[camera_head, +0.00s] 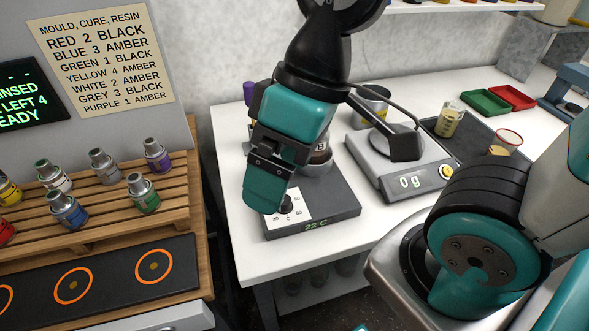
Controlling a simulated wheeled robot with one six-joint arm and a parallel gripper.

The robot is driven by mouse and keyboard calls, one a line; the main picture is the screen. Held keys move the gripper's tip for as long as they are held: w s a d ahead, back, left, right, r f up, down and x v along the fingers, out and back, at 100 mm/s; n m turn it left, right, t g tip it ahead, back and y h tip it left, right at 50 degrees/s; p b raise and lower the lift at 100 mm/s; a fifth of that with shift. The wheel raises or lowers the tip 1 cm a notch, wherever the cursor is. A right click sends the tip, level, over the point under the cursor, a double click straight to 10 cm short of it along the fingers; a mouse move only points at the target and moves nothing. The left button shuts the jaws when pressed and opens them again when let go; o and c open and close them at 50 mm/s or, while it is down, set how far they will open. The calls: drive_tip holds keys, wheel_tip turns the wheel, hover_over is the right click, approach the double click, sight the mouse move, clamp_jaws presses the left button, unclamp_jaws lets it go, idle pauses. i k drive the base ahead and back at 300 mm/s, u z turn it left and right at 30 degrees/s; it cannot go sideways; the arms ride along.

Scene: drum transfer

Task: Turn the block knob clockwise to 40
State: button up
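The block (335,212) is a dark grey heating unit at the front left of the white table, with a green readout of 22 °C. Its black knob (287,206) stands on a white dial plate (300,216). The marks 20, C and 60 show on the plate; part of the scale is hidden behind my gripper. My gripper (266,200) points down at the dial, its teal finger beside and partly over the knob's left side. I cannot tell whether it touches the knob or how far the fingers are apart. The knob's pointer is not clear.
A jar (321,150) stands at the block's well, partly behind my gripper. A scale (398,168) reading 0 g is to the right. Red (513,97) and green (485,102) trays lie farther back. A wooden rack (100,205) with several small bottles stands at the left.

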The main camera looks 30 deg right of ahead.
sight(286, 207)
drive_tip(key=z, duration=1.1)
drive_tip(key=k, duration=0.9)
drive_tip(key=u, duration=1.05)
drive_tip(key=i, duration=0.5)
drive_tip(key=u, duration=0.05)
